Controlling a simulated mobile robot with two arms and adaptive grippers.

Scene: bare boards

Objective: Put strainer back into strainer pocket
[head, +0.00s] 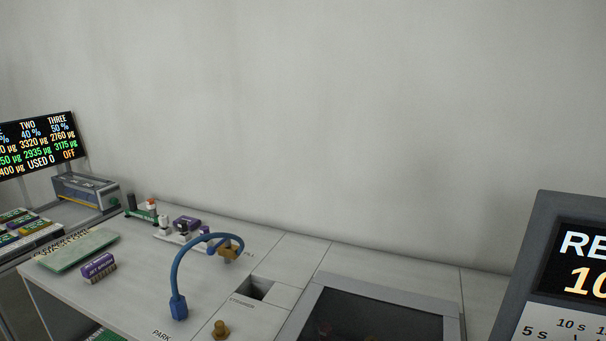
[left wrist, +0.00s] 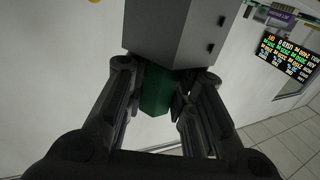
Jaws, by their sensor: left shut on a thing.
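The strainer pocket (head: 256,287) is a dark square opening in the white bench top, beside a printed strainer label; it looks empty. In the left wrist view, my left gripper (left wrist: 162,98) is shut on a green piece (left wrist: 156,92). A grey box-shaped body (left wrist: 172,32) with dark holes in its side adjoins the green piece at the top of that view. I cannot tell for sure whether this held thing is the strainer. Neither gripper shows in the head view, and my right gripper is in no view.
A purple block (head: 98,265) and a green board (head: 78,250) lie left. A display (head: 572,270) stands at right.

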